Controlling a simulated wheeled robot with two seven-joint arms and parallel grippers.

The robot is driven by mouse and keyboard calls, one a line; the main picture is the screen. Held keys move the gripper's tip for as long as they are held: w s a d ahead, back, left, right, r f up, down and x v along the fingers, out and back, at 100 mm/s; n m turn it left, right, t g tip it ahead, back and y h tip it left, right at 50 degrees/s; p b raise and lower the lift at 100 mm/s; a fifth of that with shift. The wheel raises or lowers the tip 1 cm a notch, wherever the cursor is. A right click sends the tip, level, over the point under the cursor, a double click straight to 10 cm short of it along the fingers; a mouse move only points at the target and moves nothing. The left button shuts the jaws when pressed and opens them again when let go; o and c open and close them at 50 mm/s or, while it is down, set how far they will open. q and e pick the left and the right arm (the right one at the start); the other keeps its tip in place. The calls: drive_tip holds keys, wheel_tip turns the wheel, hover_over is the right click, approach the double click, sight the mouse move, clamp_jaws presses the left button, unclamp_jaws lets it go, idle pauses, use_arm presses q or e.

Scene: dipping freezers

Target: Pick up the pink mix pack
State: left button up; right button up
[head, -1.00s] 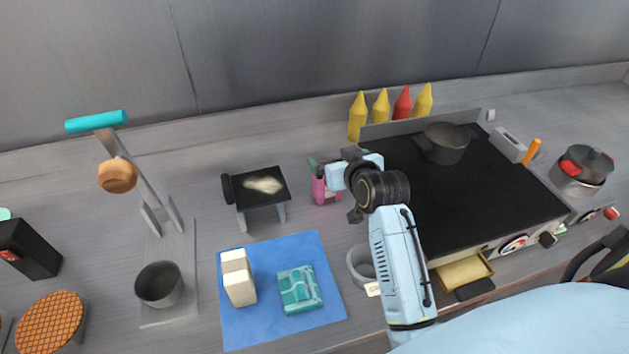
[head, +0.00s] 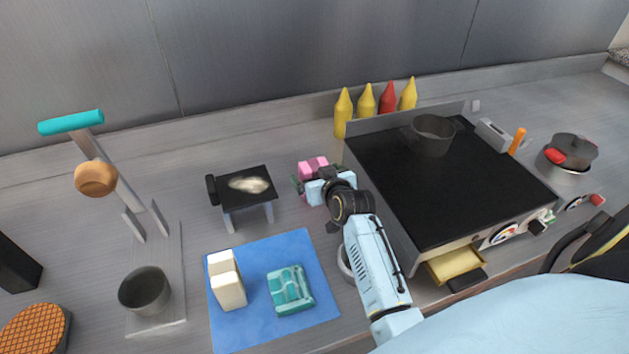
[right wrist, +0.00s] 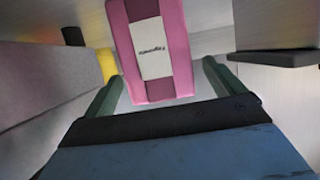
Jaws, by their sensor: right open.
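The pink mix pack (head: 312,167) stands upright on the counter between the small black stand and the griddle; its lower part is hidden behind my gripper in the head view. In the right wrist view the pink pack (right wrist: 157,50) has a white label and sits ahead, between the lines of the two green fingers. My right gripper (right wrist: 160,82) is open, with a finger on each side of the pack's near end. It also shows in the head view (head: 312,190), at the pack. Whether the fingers touch it I cannot tell. My left gripper is not in view.
The black griddle (head: 440,180) stands close on the right, with yellow and red bottles (head: 388,98) behind it. The small black stand (head: 247,186) is to the left. A blue mat (head: 318,318) with a white carton (head: 228,285) and a teal pack (head: 290,290) lies in front.

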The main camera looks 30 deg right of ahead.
drive_tip(key=shift+x, duration=2)
drive_tip(key=c, duration=1.2)
drive_tip(key=shift+r, duration=0.15)
drive_tip(key=shift+c, duration=0.8)
